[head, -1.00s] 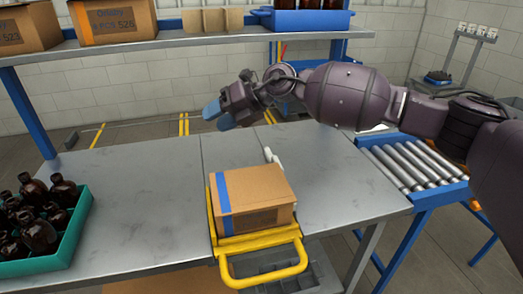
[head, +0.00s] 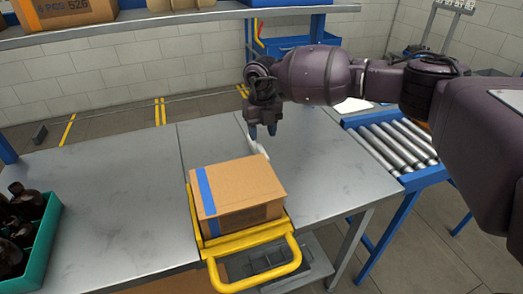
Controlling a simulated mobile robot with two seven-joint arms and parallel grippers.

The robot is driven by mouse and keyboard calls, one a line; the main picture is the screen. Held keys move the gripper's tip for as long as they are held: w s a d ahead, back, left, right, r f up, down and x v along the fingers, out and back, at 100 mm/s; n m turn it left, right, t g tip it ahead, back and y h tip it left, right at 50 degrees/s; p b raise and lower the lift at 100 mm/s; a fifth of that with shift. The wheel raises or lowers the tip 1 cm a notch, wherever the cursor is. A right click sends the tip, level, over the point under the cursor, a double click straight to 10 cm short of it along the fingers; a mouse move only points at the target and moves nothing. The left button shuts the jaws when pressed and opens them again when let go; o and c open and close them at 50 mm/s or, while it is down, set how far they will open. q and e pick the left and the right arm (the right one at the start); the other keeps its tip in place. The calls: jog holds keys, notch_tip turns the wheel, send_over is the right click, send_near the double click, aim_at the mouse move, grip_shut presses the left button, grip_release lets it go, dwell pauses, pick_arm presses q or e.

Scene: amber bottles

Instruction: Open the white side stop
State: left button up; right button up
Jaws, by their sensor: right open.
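The white side stop (head: 258,146) is a slim white piece just behind the far right corner of the cardboard box, partly hidden by the box and the gripper. The cardboard box (head: 245,198) with a blue tape strip sits in a yellow frame (head: 262,239) with a handle at the table's front edge. My left gripper is not in view.
A green crate (head: 42,238) of brown bottles stands on the left of the grey table (head: 120,190). A roller conveyor (head: 398,148) is at the right. A shelf (head: 130,22) with boxes runs above the back. The table between crate and box is clear.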

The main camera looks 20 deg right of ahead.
aim_at(262, 150)
notch_tip(262, 150, down, 7)
jog(key=shift+f+b, duration=0.1)
jog(key=shift+b, duration=0.3)
grip_shut()
